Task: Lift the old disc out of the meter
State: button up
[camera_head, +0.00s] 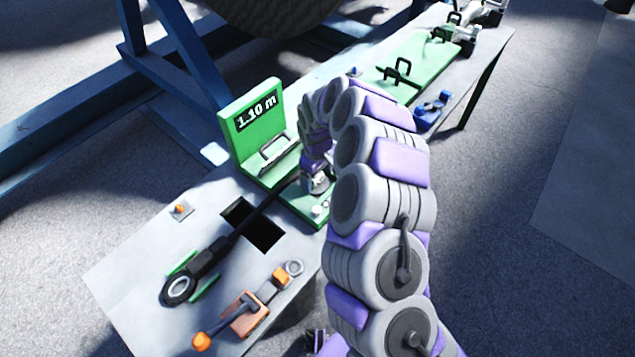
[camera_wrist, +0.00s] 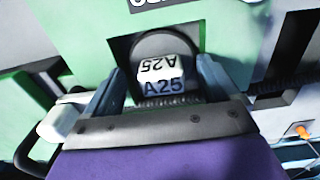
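The green meter (camera_head: 252,115) stands on the bench, its upright panel reading "1.10 m"; its green face also shows in the wrist view (camera_wrist: 228,28). The disc (camera_wrist: 165,77), pale with "A25" printed twice, sits in a dark round recess of the meter. My gripper (camera_wrist: 165,85) is at the meter, with one finger on each side of the disc. The fingers are close to its sides, but I cannot tell whether they touch it. In the head view my gripper (camera_head: 318,182) is low over the meter's base and my arm hides the disc.
A black cable (camera_head: 250,222) runs from the meter over a square hole (camera_head: 262,236) in the bench. An orange-handled tool (camera_head: 235,318) lies at the front. A green board with black clamps (camera_head: 402,76) and a blue tool (camera_head: 432,108) lie farther back. A blue frame (camera_head: 180,70) stands behind the bench.

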jog(key=shift+s+a+f, duration=0.15)
jog(key=shift+f, duration=0.15)
jog(key=c, duration=0.6)
jog(key=shift+s+a+f, duration=0.1)
jog(key=shift+f, duration=0.05)
jog(key=c, duration=0.4)
jog(key=shift+a, duration=0.5)
grip_shut()
jog(key=shift+w+d, duration=0.2)
jog(key=shift+d, duration=0.15)
